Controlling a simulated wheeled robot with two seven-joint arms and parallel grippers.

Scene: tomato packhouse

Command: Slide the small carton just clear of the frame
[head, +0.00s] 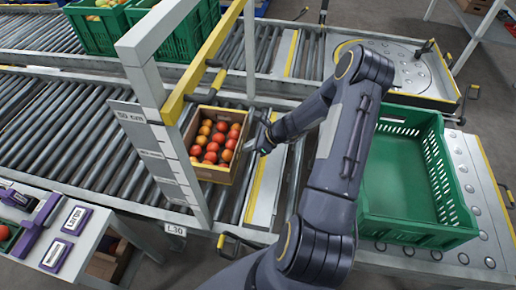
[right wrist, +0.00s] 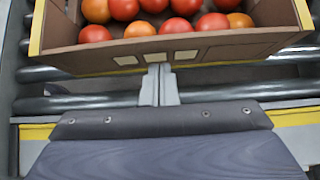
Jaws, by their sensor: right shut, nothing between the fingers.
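The small carton (head: 211,174) is an open brown box filled with red and orange tomatoes. It stands upright on the rollers at the frame, whose white post (head: 172,150) and yellow crossbar (head: 206,62) show in the head view. The carton appears to straddle the line between the frame's posts. My right gripper (head: 262,139) is shut and empty at the carton's right side. In the right wrist view its fingertips (right wrist: 160,83) are at the lower edge of the carton's wall (right wrist: 215,50), touching or nearly so. My left gripper is not in view.
A yellow-edged plate (head: 266,190) crosses the line right of the carton. An empty green crate (head: 400,170) stands farther right, partly behind my right arm. Full green crates (head: 180,45) stand on the far conveyor. Rollers (head: 70,125) left of the frame are clear.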

